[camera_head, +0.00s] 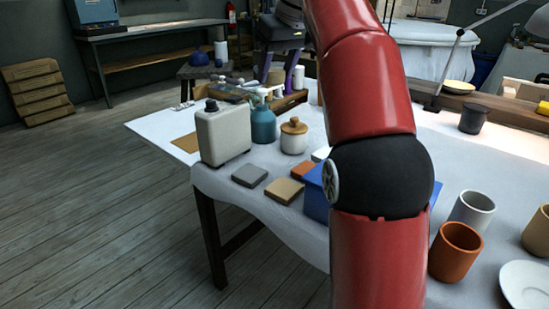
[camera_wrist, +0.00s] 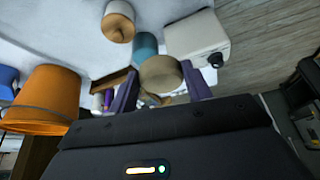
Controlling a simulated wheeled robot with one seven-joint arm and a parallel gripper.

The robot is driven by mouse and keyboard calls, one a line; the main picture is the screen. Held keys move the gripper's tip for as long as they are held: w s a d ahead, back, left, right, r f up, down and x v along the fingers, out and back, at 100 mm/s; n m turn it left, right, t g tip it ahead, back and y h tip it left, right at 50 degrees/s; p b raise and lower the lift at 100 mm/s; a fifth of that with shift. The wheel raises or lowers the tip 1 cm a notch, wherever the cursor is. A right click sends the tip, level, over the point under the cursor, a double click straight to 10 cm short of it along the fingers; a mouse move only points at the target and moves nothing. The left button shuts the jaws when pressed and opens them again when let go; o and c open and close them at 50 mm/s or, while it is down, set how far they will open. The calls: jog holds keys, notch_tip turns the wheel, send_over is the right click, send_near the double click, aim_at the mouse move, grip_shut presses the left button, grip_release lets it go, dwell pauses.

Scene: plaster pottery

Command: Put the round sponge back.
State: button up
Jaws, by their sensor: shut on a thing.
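The round sponge (camera_wrist: 160,74) is a tan, rounded piece in the wrist view. It sits between the two dark purple fingers of my gripper (camera_wrist: 160,88), which are shut on it. Behind it, the tabletop and its objects appear turned about in the picture. Whether the sponge touches anything besides the fingers cannot be told.
In the wrist view an orange cup (camera_wrist: 45,92) stands close at left; a white canister (camera_wrist: 195,38) and teal bottle (camera_wrist: 146,45) lie beyond. The head view shows a lidded jar (camera_head: 294,139), flat tiles (camera_head: 284,190), a blue box (camera_head: 316,198) and a terracotta cup (camera_head: 455,252).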

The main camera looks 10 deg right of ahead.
aim_at(273, 162)
notch_tip(273, 162, down, 19)
jog(key=b, duration=0.3)
jog(key=shift+f, duration=0.15)
jog(key=shift+f+b, duration=0.2)
jog(key=shift+b, duration=0.2)
jog(key=o, duration=0.9)
jog(key=shift+o, duration=0.2)
jog(key=shift+r, duration=0.15)
jog(key=shift+s+r, duration=0.1)
jog(key=shift+r, duration=0.15)
jog(key=p+v, duration=0.2)
jog(key=v, duration=0.9)
jog(key=shift+s+r, duration=0.2)
jog(key=shift+r, duration=0.05)
jog(key=shift+d, duration=0.1)
